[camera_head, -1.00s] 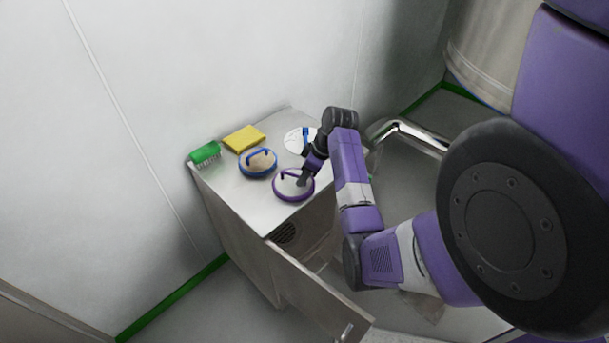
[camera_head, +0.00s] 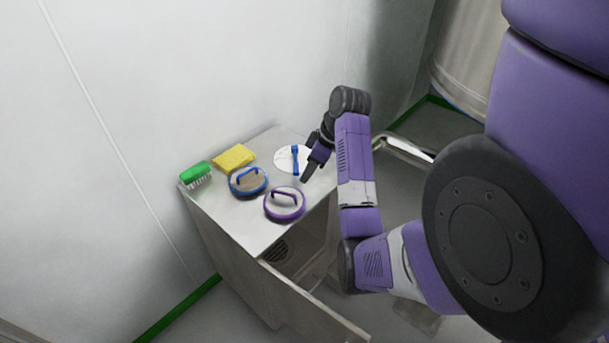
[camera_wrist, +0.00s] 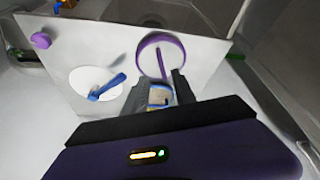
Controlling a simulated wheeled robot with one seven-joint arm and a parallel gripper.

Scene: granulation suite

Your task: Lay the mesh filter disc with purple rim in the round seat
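The mesh filter disc with a purple rim (camera_head: 284,204) lies flat on the cabinet top, near its front edge, with its purple bar handle up. It also shows in the wrist view (camera_wrist: 181,42), beyond my fingertips. My gripper (camera_head: 307,173) is above and to the right of the disc, apart from it. In the wrist view my gripper (camera_wrist: 158,88) has its two fingers spread, with no disc held. A dark round grille (camera_head: 277,250) shows inside the open cabinet below; I cannot tell whether it is the round seat.
A blue-rimmed disc (camera_head: 248,181) lies beside the purple one. Behind are a green brush (camera_head: 195,172), a yellow sponge (camera_head: 234,157) and a white disc (camera_head: 284,160) with a blue handled tool on it. The cabinet door (camera_head: 305,304) hangs open in front.

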